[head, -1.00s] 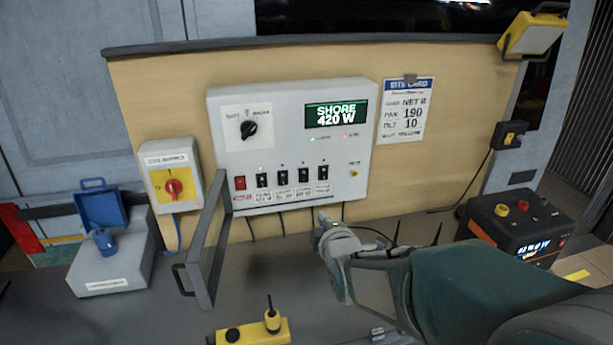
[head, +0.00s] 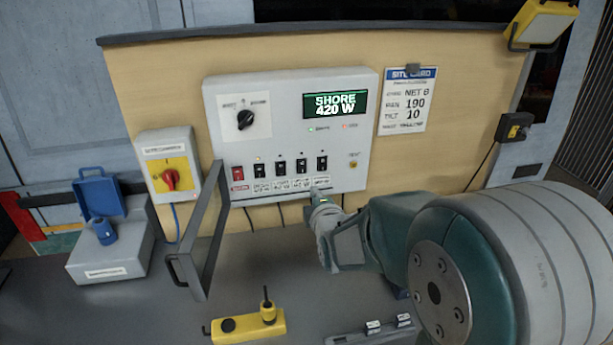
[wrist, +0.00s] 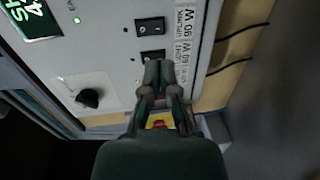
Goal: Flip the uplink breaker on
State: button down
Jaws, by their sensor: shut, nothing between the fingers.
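The grey breaker panel (head: 290,100) is fixed to the tan board. Its lower row has a red switch (head: 238,173) and several black rocker breakers (head: 301,166) with small labels below. The labels are too small in the head view to tell which is uplink. My gripper (head: 318,192) is shut and empty, just below the right end of this row. In the wrist view the shut fingertips (wrist: 158,65) are beside a black rocker (wrist: 153,57) and partly overlap it; contact cannot be told. Another rocker (wrist: 150,26) is clear of the fingers.
An open panel door (head: 205,235) stands out at the panel's lower left. A yellow-and-red rotary switch (head: 170,175) is left of it. A yellow device (head: 250,325) lies on the grey counter in front. The display (head: 335,104) reads SHORE 420 W. A site card (head: 407,100) hangs right.

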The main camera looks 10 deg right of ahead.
aim_at(302, 173)
jog(key=w, duration=0.5)
jog(key=w+f, duration=0.1)
jog(key=w, duration=0.2)
jog(key=shift+w+a, duration=0.25)
jog(key=shift+a, duration=0.1)
jog(key=shift+w+d+f, duration=0.1)
jog(key=shift+w+d, duration=0.05)
jog(key=shift+w, duration=0.25)
jog(key=shift+w+a, duration=0.2)
jog(key=shift+a, duration=0.05)
jog(key=shift+d, duration=0.1)
